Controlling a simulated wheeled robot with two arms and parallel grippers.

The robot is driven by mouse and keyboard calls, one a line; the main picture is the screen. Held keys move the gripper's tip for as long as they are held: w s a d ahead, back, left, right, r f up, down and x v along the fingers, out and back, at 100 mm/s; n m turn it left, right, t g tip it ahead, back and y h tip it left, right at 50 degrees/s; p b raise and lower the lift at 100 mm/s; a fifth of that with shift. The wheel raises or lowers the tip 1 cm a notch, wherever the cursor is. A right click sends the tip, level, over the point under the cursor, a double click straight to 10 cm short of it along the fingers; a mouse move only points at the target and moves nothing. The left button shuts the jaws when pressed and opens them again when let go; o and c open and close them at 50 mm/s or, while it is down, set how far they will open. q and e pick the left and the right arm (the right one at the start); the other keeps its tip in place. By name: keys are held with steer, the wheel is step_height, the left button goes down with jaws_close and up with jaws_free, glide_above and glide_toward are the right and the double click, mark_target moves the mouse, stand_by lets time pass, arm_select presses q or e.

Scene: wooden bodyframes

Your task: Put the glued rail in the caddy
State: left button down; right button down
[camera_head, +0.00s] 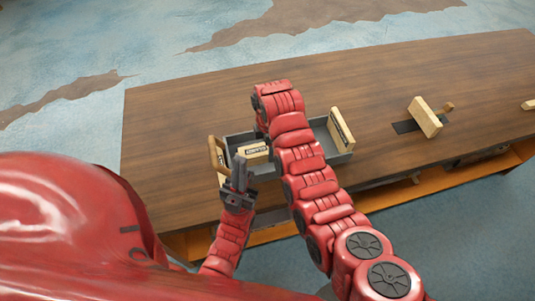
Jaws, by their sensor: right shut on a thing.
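The grey caddy (284,180) stands on the table near its front edge. A pale wooden rail with a dark-lettered label (256,153), which looks like the glued rail, is in the caddy's left part. My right gripper (263,134) reaches down over this rail and is shut on it. The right forearm mostly hides the jaws, so the grip itself is not clear. My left gripper (240,174) is in front of the caddy's left end, fingers up and close together, with nothing seen between them.
Another labelled wooden piece (341,132) leans at the caddy's right end. A wooden piece (217,157) stands at its left end. A wooden block (425,117) stands on a dark patch to the right, with a small block (448,107) behind. The table (185,120) is clear at back left.

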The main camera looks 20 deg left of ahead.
steer(key=shift+a+f+p, duration=0.2)
steer(key=shift+p, duration=0.15)
step_height(320, 180, down, 3)
steer(key=shift+w+r+p, duration=0.1)
steer(key=shift+r+p, duration=0.05)
steer(key=shift+p, duration=0.6)
steer(key=shift+f, duration=0.2)
steer(key=shift+f, duration=0.15)
steer(key=shift+f+b, duration=0.55)
steer(key=shift+c, duration=2.2)
jaws_free()
